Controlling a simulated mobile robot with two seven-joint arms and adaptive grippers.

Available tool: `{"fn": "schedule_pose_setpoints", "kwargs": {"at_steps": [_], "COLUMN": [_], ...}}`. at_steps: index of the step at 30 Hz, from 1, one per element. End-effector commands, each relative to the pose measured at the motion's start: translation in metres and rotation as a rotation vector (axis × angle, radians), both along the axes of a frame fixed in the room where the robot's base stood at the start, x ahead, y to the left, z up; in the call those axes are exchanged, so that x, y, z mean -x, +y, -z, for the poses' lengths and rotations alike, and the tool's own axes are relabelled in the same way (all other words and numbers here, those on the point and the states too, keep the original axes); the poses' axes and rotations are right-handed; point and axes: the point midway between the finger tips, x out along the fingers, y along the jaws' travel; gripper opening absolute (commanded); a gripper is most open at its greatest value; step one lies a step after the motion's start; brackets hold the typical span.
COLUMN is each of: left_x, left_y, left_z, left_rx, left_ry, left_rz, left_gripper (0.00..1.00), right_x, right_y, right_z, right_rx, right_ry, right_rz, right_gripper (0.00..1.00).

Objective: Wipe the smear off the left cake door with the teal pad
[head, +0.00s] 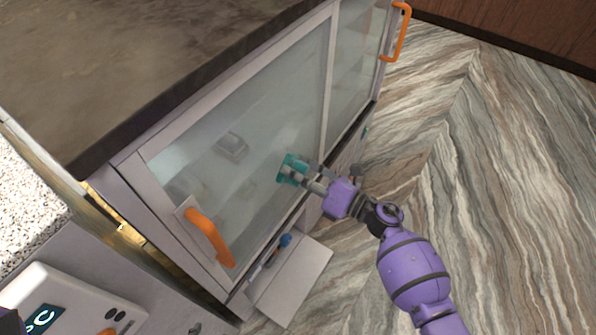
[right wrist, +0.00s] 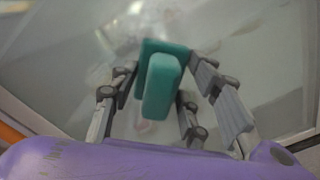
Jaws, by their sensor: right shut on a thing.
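The left cake door (head: 245,125) is a framed glass panel with an orange handle (head: 209,237) at its lower left. My right gripper (head: 297,172) is shut on the teal pad (head: 287,167) and holds it at the glass, right of the door's middle. The pad also shows between the fingers in the right wrist view (right wrist: 161,84); I cannot tell whether it touches the glass. Pale cloudy marks show on the glass in the right wrist view; I cannot tell smear from reflection. A small pinkish mark (right wrist: 146,126) shows below the pad there. My left gripper is not in view.
The right door (head: 355,60) with its orange handle (head: 397,32) adjoins at the upper right. A stone countertop (head: 120,65) overhangs the doors. Below the left door is a pale shelf (head: 292,285) with a blue-ended tool (head: 284,240). Open patterned floor (head: 500,180) lies to the right.

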Motion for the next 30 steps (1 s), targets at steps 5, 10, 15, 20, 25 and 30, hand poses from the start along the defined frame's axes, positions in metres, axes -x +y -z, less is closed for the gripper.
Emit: {"fn": "schedule_pose_setpoints", "kwargs": {"at_steps": [5,10,15,20,25,30], "left_x": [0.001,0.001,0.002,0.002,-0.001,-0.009], "left_y": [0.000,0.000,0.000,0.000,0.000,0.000], "left_z": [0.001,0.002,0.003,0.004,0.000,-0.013], "left_rx": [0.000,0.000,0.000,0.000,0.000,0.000], "left_ry": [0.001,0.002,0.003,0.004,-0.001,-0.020], "left_rz": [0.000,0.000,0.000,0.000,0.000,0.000], "left_gripper": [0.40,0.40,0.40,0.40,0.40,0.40], "right_x": [-0.002,-0.004,-0.006,-0.007,-0.007,-0.008], "right_y": [0.003,0.006,0.009,0.011,0.011,0.010], "right_z": [0.000,0.000,0.000,0.000,-0.005,-0.021], "right_rx": [0.000,-0.001,-0.001,-0.001,0.000,0.001], "right_ry": [0.000,0.000,0.000,0.000,-0.001,-0.005], "right_rz": [0.000,-0.001,-0.001,-0.001,-0.001,-0.001], "right_gripper": [0.22,0.22,0.22,0.22,0.22,0.22]}}
